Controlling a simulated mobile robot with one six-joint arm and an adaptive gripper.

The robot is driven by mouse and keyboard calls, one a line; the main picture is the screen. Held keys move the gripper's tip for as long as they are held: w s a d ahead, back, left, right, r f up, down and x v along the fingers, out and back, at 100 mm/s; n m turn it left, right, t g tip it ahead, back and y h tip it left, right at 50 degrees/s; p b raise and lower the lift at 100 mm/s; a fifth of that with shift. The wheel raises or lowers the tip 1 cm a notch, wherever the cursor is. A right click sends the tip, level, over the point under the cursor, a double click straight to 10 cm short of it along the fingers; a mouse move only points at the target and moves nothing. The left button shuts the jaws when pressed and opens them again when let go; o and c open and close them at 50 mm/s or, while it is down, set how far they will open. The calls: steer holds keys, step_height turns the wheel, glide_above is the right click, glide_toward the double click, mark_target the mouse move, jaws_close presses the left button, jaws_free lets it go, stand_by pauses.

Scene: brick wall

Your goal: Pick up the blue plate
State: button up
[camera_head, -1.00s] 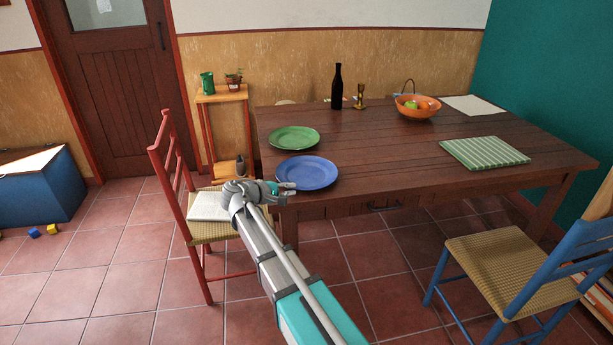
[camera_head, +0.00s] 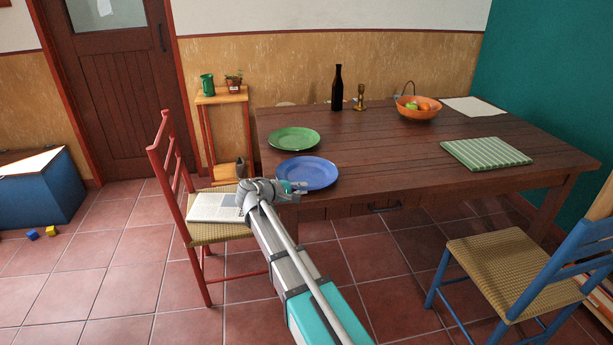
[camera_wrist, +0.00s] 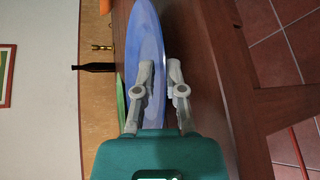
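The blue plate (camera_head: 307,172) lies flat on the wooden table (camera_head: 400,160), near its front left corner. My gripper (camera_head: 301,188) is at the plate's near edge, low over the table's front edge. In the wrist view the plate (camera_wrist: 150,30) is seen at a steep slant. My gripper (camera_wrist: 161,68) has its two fingers apart, one over the plate's face and the other just beyond its rim. Part of the rim shows in the gap between them. Whether either finger touches the plate is unclear.
A green plate (camera_head: 293,138) sits just behind the blue one. A dark bottle (camera_head: 337,88), a brass candlestick (camera_head: 361,98) and a fruit bowl (camera_head: 417,112) stand farther back. A red chair (camera_head: 171,165) is at the left; a blue chair (camera_head: 510,262) is at front right.

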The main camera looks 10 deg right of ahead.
jaws_close()
steer(key=shift+r, duration=0.1)
stand_by(0.3)
steer(key=shift+r+p, duration=0.95)
steer(key=shift+p, duration=0.1)
steer(key=s+a+r+p, duration=0.3)
steer(key=s+r+p, duration=0.8)
steer(key=s, duration=0.2)
steer(key=shift+s, duration=0.3)
